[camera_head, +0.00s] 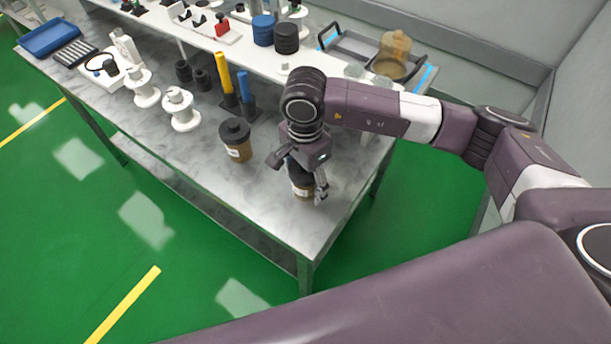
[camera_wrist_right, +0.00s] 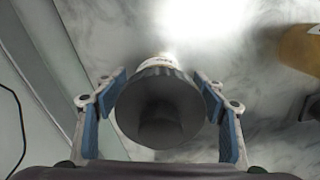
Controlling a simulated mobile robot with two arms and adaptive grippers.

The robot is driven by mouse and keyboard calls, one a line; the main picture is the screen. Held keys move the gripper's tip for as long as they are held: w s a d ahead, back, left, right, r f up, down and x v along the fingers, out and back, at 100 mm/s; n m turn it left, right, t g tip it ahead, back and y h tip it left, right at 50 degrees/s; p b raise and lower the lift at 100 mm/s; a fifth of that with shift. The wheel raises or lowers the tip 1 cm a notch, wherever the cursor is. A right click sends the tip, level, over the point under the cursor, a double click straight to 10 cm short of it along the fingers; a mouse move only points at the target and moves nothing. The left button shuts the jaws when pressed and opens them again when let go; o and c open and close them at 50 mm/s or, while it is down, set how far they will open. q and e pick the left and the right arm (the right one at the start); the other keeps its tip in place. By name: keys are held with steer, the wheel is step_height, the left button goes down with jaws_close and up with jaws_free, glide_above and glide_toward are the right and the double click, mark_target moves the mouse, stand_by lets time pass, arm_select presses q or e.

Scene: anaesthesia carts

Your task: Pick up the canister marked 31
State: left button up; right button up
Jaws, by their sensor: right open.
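A brown canister with a dark lid and a pale label (camera_head: 303,190) stands near the front right corner of the grey marbled table. In the right wrist view its round dark lid (camera_wrist_right: 160,112) lies between my fingers, with a strip of label beyond it; the marking is too small to read. My right gripper (camera_head: 298,178) is above and around this canister, open, with a finger on each side. A second brown canister with a dark lid (camera_head: 236,140) stands to the left, apart from the gripper; its label is also unreadable. My left gripper is not in view.
White spool-like stands (camera_head: 181,110), a yellow cylinder (camera_head: 224,72) and a blue cylinder (camera_head: 244,88) stand farther back. A raised white shelf (camera_head: 205,40) runs along the back. A tray with an amber jar (camera_head: 394,45) is at back right. The table's front is clear.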

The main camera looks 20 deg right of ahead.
steer(key=shift+f, duration=0.6)
steer(key=c, duration=1.3)
steer(key=shift+r, duration=0.2)
